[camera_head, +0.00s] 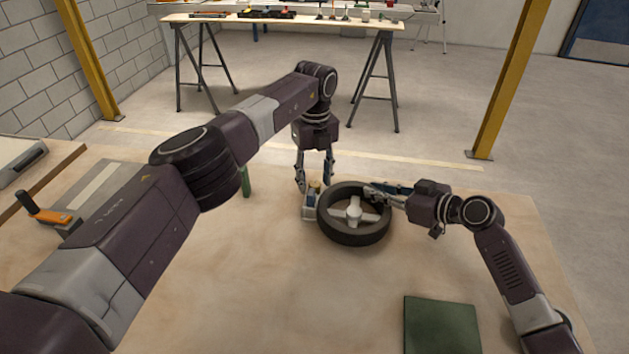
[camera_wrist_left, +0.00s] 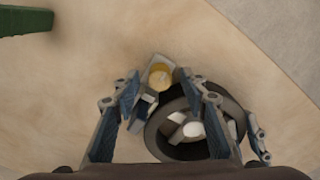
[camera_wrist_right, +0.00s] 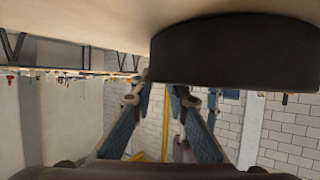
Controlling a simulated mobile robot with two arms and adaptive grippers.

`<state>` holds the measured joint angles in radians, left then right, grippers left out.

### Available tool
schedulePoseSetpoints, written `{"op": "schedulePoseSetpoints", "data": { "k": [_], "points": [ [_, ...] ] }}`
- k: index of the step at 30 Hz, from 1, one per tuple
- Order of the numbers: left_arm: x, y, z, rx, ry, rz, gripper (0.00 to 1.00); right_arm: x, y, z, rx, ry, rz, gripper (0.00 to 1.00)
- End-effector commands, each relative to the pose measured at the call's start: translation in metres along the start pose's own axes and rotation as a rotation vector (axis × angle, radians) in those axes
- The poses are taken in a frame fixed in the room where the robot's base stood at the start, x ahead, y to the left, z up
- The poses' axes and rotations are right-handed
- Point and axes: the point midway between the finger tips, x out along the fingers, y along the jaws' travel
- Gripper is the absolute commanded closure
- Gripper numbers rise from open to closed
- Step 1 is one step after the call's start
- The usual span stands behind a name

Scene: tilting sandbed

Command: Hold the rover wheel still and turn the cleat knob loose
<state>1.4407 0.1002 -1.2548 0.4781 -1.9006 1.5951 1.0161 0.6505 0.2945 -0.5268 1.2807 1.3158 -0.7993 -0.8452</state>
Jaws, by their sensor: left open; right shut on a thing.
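The rover wheel (camera_head: 326,226), a dark tyre with a pale spoked hub, lies flat on the wooden board. It also shows in the left wrist view (camera_wrist_left: 155,137) and edge-on in the right wrist view (camera_wrist_right: 235,55). My right gripper (camera_head: 372,191) is shut on the wheel at its far right rim. The cleat (camera_head: 309,212), a small pale block, sits against the wheel's left side. Its yellow knob (camera_wrist_left: 161,77) is on top. My left gripper (camera_head: 314,183) points down, open, with its fingers on either side of the knob; contact is not clear.
A green square (camera_head: 442,325) lies at the front right of the board (camera_head: 250,290). A green post (camera_head: 246,181) stands behind my left arm. The front middle is clear.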

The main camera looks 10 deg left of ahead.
Motion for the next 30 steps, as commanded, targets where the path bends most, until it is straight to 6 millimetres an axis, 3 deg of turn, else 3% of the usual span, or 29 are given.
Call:
{"op": "schedulePoseSetpoints", "data": {
  "k": [9,15,21,30],
  "points": [
    [-0.066,0.0,0.001,0.0,-0.005,-0.002,0.6,0.001,-0.001,0.005,0.0,-0.008,-0.003,1.0],
    [-0.099,0.0,0.0,-0.002,-0.003,-0.001,0.6,0.001,-0.002,0.005,0.0,-0.008,-0.003,1.0],
    [-0.112,0.001,0.0,-0.001,-0.002,0.0,0.6,0.001,-0.002,0.005,0.0,-0.009,-0.003,1.0],
    [-0.112,0.0,0.0,-0.001,-0.002,0.0,0.6,0.001,-0.002,0.005,0.0,-0.009,-0.004,1.0]
  ]
}}
